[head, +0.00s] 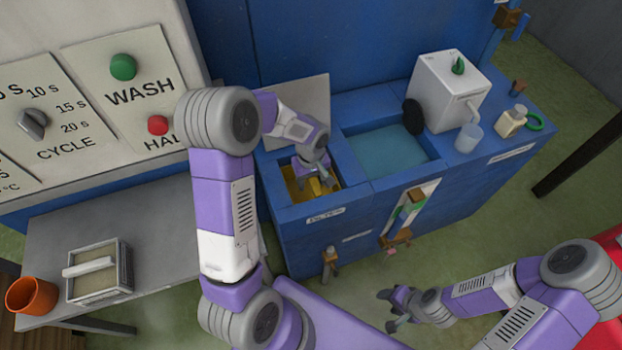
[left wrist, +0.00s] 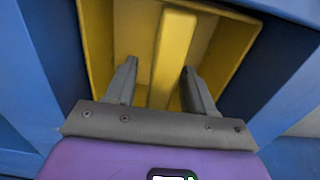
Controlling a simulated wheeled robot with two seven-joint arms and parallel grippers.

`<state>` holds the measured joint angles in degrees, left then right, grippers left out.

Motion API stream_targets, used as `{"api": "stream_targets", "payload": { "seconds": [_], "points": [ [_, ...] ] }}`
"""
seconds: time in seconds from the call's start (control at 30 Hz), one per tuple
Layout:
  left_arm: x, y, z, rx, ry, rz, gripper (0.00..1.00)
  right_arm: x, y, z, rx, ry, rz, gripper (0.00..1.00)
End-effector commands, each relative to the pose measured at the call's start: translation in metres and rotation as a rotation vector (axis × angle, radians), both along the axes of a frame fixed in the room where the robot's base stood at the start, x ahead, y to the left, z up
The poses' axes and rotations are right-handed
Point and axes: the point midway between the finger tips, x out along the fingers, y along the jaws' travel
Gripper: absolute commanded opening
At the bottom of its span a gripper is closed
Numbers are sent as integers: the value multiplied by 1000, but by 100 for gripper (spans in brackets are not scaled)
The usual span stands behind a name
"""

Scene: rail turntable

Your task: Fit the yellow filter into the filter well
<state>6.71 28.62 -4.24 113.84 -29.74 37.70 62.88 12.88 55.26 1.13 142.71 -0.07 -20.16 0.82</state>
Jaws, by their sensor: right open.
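The yellow filter (head: 293,191) is an open box with a bar handle across its middle. It sits inside the blue-walled filter well (head: 278,190) at the left end of the blue cabinet, and whether it is fully seated cannot be told. My left gripper (head: 318,180) reaches down into the well. In the left wrist view, its two fingers (left wrist: 160,85) stand open on either side of the filter's bar (left wrist: 174,45), with a gap showing on both sides. My arm and gripper hide part of the filter in the head view. My right gripper (head: 394,309) is open and empty, above the floor.
A water basin (head: 390,150) lies right of the well. A white dispenser (head: 447,90), a clear cup (head: 468,138) and a small bottle (head: 511,121) stand beyond it. A raised grey lid (head: 308,95) stands behind the well. A grey table (head: 150,222) holds a basket (head: 99,272) and an orange pot (head: 31,295).

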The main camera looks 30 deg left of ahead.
Motion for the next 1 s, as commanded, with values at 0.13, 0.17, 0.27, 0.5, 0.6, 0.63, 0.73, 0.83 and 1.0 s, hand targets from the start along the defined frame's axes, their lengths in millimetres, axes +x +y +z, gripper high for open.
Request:
{"api": "stream_targets", "payload": {
  "seconds": [0.13, 0.17, 0.27, 0.5, 0.6, 0.63, 0.73, 0.83, 1.0],
  "points": [
    [0, 0, 0, 0, 0, 0, 53, 0, 0, 0, 0, 0, 0, 53],
    [0, 0, 0, 0, 0, 0, 53, 0, 0, 0, 0, 0, 0, 53],
    [0, 0, 2, 0, 0, 0, 53, 0, 0, 1, 0, 0, 0, 53],
    [1, 0, 37, 2, -4, 1, 53, 0, 0, 15, 0, 0, 0, 53],
    [1, 0, 60, 1, -5, 0, 53, 0, 0, 22, 0, 0, 0, 53],
    [1, 0, 67, 1, -5, -1, 53, 0, 0, 24, 0, 0, 0, 53],
    [1, 0, 88, 0, -4, 2, 53, 0, 0, 30, 0, 0, 0, 53],
    [1, 0, 104, 1, -3, 0, 53, 0, 0, 35, 0, 0, 0, 53],
    [0, 0, 120, 0, -1, 0, 53, 0, 0, 39, 0, 0, 0, 53]
  ]
}}
